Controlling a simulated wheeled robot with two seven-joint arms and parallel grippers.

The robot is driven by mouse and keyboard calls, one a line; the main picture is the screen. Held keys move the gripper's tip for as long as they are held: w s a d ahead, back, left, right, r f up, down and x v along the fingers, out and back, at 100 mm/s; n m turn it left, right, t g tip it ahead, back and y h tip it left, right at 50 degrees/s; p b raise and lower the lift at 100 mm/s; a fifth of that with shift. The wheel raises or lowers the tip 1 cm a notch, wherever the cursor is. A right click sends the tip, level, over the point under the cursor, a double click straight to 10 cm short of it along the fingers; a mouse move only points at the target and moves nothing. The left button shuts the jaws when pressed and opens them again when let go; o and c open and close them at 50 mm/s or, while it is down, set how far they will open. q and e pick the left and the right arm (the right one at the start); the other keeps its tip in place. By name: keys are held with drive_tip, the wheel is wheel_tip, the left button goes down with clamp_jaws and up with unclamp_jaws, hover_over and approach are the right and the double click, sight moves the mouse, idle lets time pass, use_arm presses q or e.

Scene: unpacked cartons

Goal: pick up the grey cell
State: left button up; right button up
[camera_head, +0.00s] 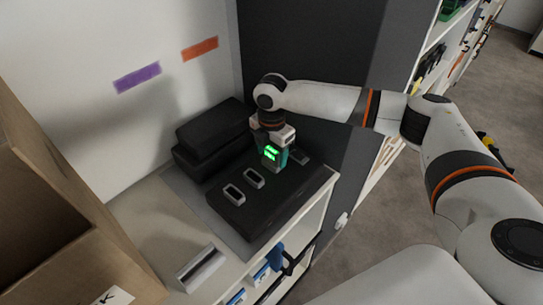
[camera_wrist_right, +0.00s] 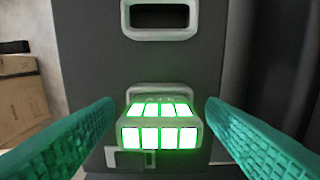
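The cell (camera_head: 271,153) has green glowing windows and sits on a black case with several grey-rimmed slots (camera_head: 262,198). In the right wrist view the cell (camera_wrist_right: 160,131) shows a pale grey body, its lit windows facing the camera. My right gripper (camera_head: 272,160) is over the case at the cell. In the wrist view its teal fingers (camera_wrist_right: 160,106) are spread, one on each side of the cell with a visible gap. How deep the cell sits in the case is hidden. My left gripper is not in view.
Stacked black boxes (camera_head: 208,135) stand behind the case, near the white wall. A grey metallic block (camera_head: 201,268) lies on the shelf top in front. Shelves with blue items (camera_head: 262,272) are below.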

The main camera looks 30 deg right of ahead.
sight(271, 150)
drive_tip(key=c, duration=1.2)
drive_tip(key=shift+r, duration=0.15)
wheel_tip(271, 150, up, 9)
drive_tip(key=shift+r+b, duration=0.1)
drive_tip(key=shift+b, duration=0.9)
drive_tip(key=shift+r, duration=0.35)
